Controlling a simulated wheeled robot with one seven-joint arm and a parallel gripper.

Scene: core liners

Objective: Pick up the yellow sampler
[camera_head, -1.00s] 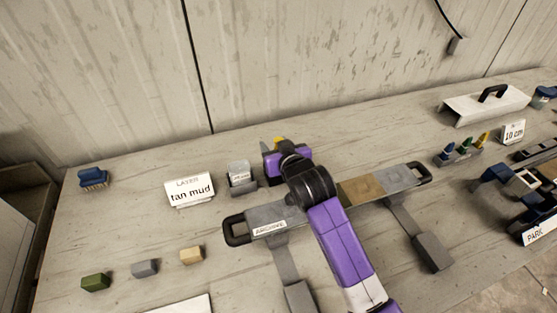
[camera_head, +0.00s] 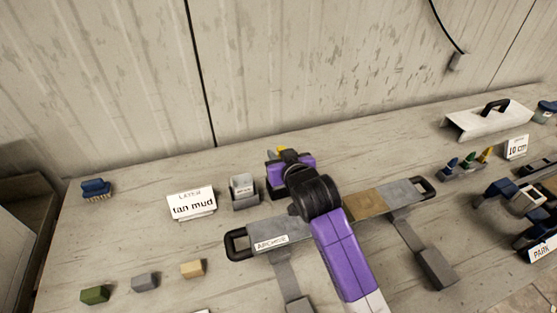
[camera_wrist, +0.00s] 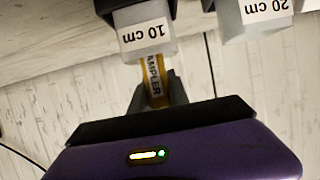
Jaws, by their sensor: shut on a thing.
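The yellow sampler (camera_wrist: 152,84) shows in the wrist view as a narrow yellow strip with dark lettering ending in "AMPLER". My gripper (camera_wrist: 156,92) is shut on it, with a dark finger on either side. The sampler's far end is hidden behind a pale block marked "10 cm" (camera_wrist: 145,38). In the head view a small yellow bit of the sampler (camera_head: 283,151) shows just beyond my purple gripper. The arm hides most of the rest.
A small grey holder (camera_head: 244,193) stands just left of my gripper. The "tan mud" card (camera_head: 191,203) is farther left. A long tray marked "ARCHIVE" (camera_head: 265,243) lies under my arm. In the wrist view a "20 cm" block (camera_wrist: 258,14) is at the upper right.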

